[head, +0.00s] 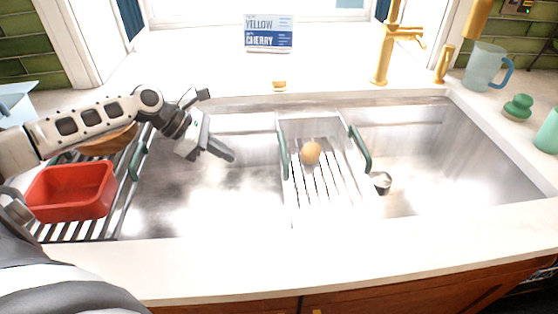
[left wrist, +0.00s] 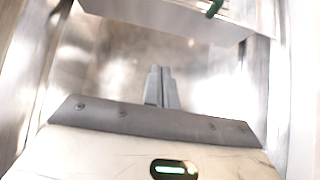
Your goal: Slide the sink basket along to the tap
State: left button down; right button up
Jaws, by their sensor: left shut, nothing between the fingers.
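The sink basket (head: 325,190) is a slatted metal tray with green handles, set across the sink right of its middle, with a round tan item (head: 310,152) in it. The gold tap (head: 385,55) stands behind the sink, to the right of the basket. My left gripper (head: 231,157) is shut and empty over the left part of the sink, left of the basket and apart from its left handle (head: 283,157). In the left wrist view its fingers (left wrist: 161,72) are together, and part of the basket (left wrist: 175,18) with a green handle shows beyond them. My right gripper is not in view.
A rack (head: 132,190) with green handles lies over the sink's left end, holding a red tub (head: 72,192) and a brown bowl (head: 108,144). A small metal item (head: 381,182) lies right of the basket. A blue jug (head: 484,68) stands on the right counter.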

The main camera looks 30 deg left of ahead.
pick_arm(q)
jog(key=d+r+x, duration=0.2)
jog(key=x, duration=0.9)
jog(key=shift+w+f, duration=0.2)
jog(key=shift+w, duration=0.2)
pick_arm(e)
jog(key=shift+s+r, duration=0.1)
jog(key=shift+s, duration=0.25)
pick_arm(q)
jog(key=shift+d, duration=0.1)
